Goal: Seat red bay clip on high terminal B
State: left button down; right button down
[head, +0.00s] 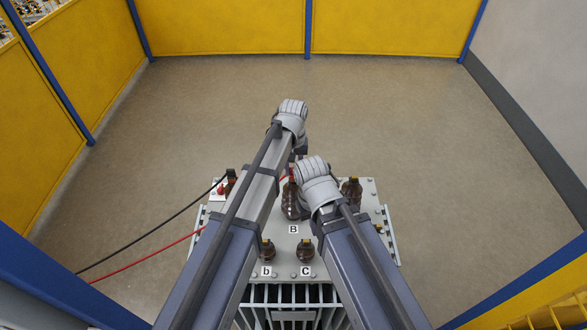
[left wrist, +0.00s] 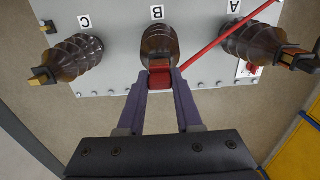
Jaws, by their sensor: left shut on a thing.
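High terminal B is a brown ribbed bushing (head: 290,200) behind the B label, partly covered by my arms. In the left wrist view it (left wrist: 160,38) stands in the middle, with its top toward my gripper. My left gripper (left wrist: 161,82) is shut on the red bay clip (left wrist: 160,77), with a purple finger on each side. The clip is right at the terminal's top end; I cannot tell whether it is pressed onto it. In the head view the left gripper (head: 298,156) is mostly hidden. My right gripper is hidden.
Brown terminals A (left wrist: 255,40) and C (left wrist: 75,55) flank B on the grey tank lid (left wrist: 115,75). Small terminals b (head: 267,249) and c (head: 305,250) stand nearer. A red cable (left wrist: 220,38) crosses near A. A black cable (head: 150,240) runs left. The floor beyond is clear.

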aim_at(293, 169)
pick_arm(q)
jog(key=shift+f, duration=0.25)
jog(key=c, duration=0.5)
grip_release()
notch_tip(293, 169, up, 8)
jog(key=p, duration=0.7)
jog(key=shift+f, duration=0.1)
jog(key=shift+s+f, duration=0.25)
jog(key=s+a+f+m+b, duration=0.2)
jog(key=s+f+b, duration=0.4)
jog(key=s, duration=0.4)
jog(key=s+a+f+m+y+b, duration=0.1)
jog(key=s+a+f+b, duration=0.3)
jog(key=s, duration=0.6)
notch_tip(293, 169, down, 2)
jog(key=b, duration=0.2)
jog(key=shift+s+f+m+b, duration=0.2)
jog(key=shift+s+m+b, duration=0.1)
jog(key=shift+m, duration=0.1)
